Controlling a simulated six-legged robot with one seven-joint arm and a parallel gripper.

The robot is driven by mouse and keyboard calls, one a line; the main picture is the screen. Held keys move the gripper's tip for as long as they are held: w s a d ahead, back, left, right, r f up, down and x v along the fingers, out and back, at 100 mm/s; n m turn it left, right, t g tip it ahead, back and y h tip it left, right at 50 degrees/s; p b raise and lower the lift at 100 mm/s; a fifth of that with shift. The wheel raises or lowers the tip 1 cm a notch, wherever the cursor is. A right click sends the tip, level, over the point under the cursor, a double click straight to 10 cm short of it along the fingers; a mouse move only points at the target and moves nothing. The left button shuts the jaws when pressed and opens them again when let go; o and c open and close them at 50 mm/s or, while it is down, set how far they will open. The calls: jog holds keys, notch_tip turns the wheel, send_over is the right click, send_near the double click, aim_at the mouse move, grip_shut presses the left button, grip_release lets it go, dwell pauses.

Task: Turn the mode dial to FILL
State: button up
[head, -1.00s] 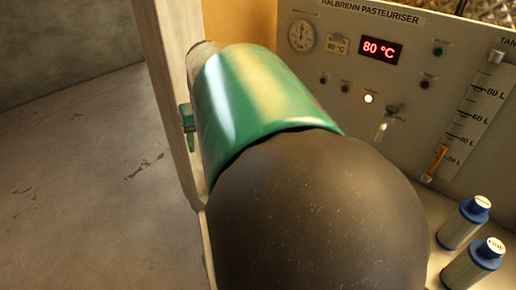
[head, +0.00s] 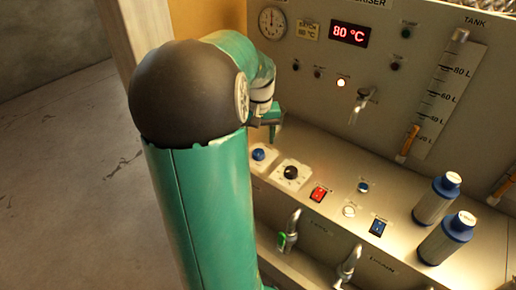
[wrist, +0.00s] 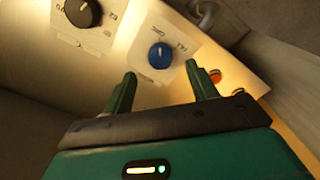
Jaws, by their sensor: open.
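A blue dial (wrist: 160,55) on a white plate shows ahead of my gripper in the wrist view; it also shows in the head view (head: 258,154). Its pale pointer mark faces up in the wrist picture. Small lettering around it is too blurred to read surely. A black dial (head: 291,172) sits on a plate beside it, also in the wrist view (wrist: 83,13). My gripper (wrist: 162,72) is open and empty, its fingertips apart on either side below the blue dial in the picture. In the head view my gripper (head: 272,125) is partly hidden by my arm.
A red rocker switch (head: 318,194), a blue switch (head: 378,227) and two blue-capped bottles (head: 436,199), (head: 447,238) are on the sloped counter. Taps (head: 290,229), (head: 348,266) line its front. The upright panel holds a gauge (head: 272,22), a lever (head: 361,105) and an 80 °C display (head: 350,34).

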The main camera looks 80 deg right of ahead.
aim_at(259, 152)
notch_tip(259, 152, down, 5)
jog(key=shift+c, duration=0.5)
jog(key=c, duration=0.9)
jog(key=shift+m, duration=0.4)
jog(key=m, duration=0.5)
jog(key=shift+m, duration=0.3)
jog(key=m, duration=0.3)
jog(key=shift+m, duration=2.2)
